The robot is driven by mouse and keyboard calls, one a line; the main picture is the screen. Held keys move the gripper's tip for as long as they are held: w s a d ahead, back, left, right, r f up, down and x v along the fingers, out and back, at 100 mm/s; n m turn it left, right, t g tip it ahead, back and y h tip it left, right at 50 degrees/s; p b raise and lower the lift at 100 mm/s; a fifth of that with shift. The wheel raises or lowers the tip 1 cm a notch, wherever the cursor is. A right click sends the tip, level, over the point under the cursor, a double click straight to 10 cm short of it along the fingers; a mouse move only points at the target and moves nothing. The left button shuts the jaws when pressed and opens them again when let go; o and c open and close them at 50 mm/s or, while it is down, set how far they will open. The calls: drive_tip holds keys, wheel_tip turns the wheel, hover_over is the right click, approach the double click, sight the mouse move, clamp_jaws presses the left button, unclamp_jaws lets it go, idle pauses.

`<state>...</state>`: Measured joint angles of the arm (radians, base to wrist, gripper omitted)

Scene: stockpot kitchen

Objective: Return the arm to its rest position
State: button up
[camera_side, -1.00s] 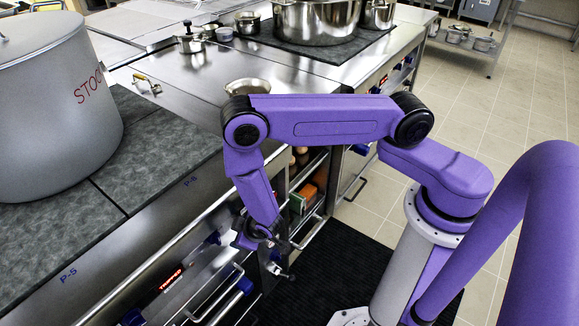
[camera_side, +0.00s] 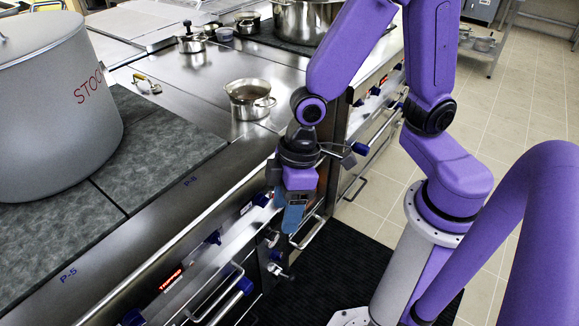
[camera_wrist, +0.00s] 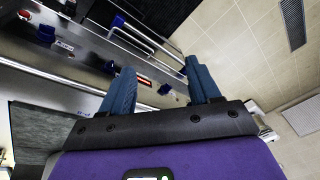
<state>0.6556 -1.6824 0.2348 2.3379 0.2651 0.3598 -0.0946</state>
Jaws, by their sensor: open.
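My purple arm is folded upward, and my gripper (camera_side: 285,208) hangs below its wrist in front of the range's front edge in the side view. Its blue fingers point down. In the wrist view my gripper (camera_wrist: 160,90) shows two blue fingers spread apart with nothing between them. The range front (camera_side: 222,238) with its knobs and rails is close to the fingers; I cannot tell the exact gap.
A large stockpot (camera_side: 55,110) stands on the dark hob plates at left. A small open pot (camera_side: 250,98) sits on the steel counter behind my gripper. Oven rails (camera_side: 310,232) and blue knobs stick out from the front.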

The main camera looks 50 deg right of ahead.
drive_tip(key=s+d+r+n+h, duration=0.1)
drive_tip(key=s+d+r, duration=0.3)
drive_tip(key=d, duration=0.2)
drive_tip(key=s+d+r+n+h, duration=0.1)
drive_tip(key=s+d+r, duration=0.3)
drive_tip(key=d, duration=0.3)
drive_tip(key=shift+s+d, duration=0.2)
drive_tip(key=shift+d, duration=0.1)
